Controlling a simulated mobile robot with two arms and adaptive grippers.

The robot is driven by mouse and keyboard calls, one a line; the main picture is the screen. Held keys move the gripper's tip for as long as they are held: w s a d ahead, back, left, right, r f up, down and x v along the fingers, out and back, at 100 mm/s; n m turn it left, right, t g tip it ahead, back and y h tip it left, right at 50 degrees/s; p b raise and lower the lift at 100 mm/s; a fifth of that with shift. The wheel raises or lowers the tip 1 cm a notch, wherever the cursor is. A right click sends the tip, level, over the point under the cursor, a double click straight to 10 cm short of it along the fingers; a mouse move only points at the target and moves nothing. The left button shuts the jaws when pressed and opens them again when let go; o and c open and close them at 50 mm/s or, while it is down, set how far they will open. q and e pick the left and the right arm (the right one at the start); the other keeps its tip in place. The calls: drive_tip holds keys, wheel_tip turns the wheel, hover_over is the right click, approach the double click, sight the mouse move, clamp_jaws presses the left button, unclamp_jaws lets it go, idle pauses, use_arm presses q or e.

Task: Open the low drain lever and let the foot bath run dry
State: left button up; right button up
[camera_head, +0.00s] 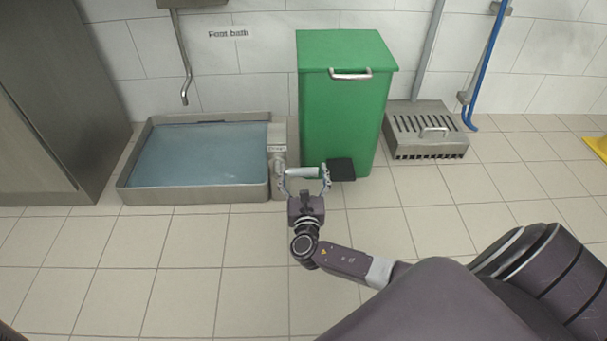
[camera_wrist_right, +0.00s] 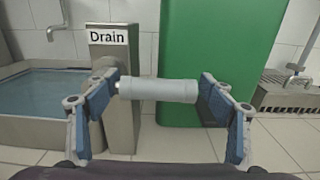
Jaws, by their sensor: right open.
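The foot bath (camera_head: 160,196), a steel basin, holds blue water; its edge also shows in the right wrist view (camera_wrist_right: 50,132). The drain post (camera_head: 277,145) stands at its right side; its "Drain" label faces me in the right wrist view (camera_wrist_right: 108,37). The lever's pale grey cylindrical handle (camera_head: 303,172) sticks out level to the right from the post; it also shows in the right wrist view (camera_wrist_right: 165,90). My right gripper (camera_head: 306,178) is open, with one finger near each end of the handle. Contact cannot be told. My left gripper is out of view.
A green bin (camera_head: 343,100) with a black pedal (camera_head: 341,168) stands close right of the lever. A slotted steel floor box (camera_head: 425,130) and a blue hose (camera_head: 484,70) are farther right. A spout (camera_head: 182,60) hangs over the bath. The tiled floor in front is clear.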

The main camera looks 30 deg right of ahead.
drive_tip(key=shift+w+d, duration=0.1)
drive_tip(key=c, duration=1.7)
